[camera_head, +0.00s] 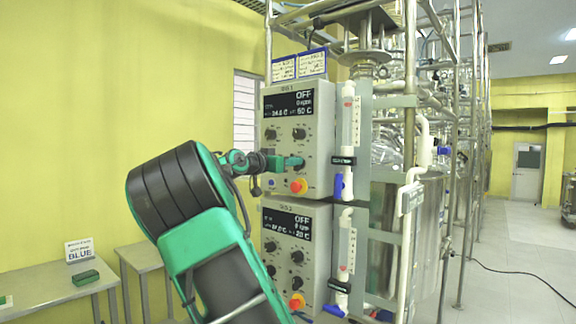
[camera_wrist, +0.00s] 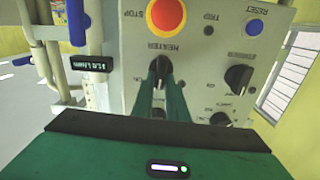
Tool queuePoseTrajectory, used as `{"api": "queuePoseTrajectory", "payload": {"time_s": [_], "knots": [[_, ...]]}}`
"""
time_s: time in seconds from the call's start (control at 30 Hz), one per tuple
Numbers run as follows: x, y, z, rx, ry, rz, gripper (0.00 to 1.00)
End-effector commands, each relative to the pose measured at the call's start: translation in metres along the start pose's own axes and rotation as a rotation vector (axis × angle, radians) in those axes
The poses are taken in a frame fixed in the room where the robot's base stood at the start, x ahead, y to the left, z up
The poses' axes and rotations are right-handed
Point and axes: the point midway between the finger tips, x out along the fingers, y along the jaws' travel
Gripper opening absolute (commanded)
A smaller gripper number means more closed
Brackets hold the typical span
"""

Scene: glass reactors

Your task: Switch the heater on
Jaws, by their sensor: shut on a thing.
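The upper control box (camera_head: 318,150) is grey, with a black display (camera_head: 289,104) that reads OFF at its top right. The black heater knob (camera_wrist: 158,68), under a HEATER label, is on its panel. My gripper (camera_head: 297,162) reaches the panel from the left. In the wrist view my gripper (camera_wrist: 160,88) has its two green fingers closed on the sides of the heater knob. In the head view my gripper hides most of this knob.
A red stop button with a yellow ring (camera_wrist: 167,14) sits close to the heater knob. A blue reset button (camera_wrist: 254,26) and a stirrer knob (camera_wrist: 238,78) are nearby. A second control box (camera_head: 318,240) is below. Glass tubes and a metal frame stand right of the boxes.

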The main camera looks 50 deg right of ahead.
Motion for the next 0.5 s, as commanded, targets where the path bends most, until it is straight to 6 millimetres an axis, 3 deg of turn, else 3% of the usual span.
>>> {"api": "queuePoseTrajectory", "payload": {"time_s": [0.5], "knots": [[-0.0014, 0.0015, 0.0001, 0.422, -0.001, -0.011, 0.00]]}}
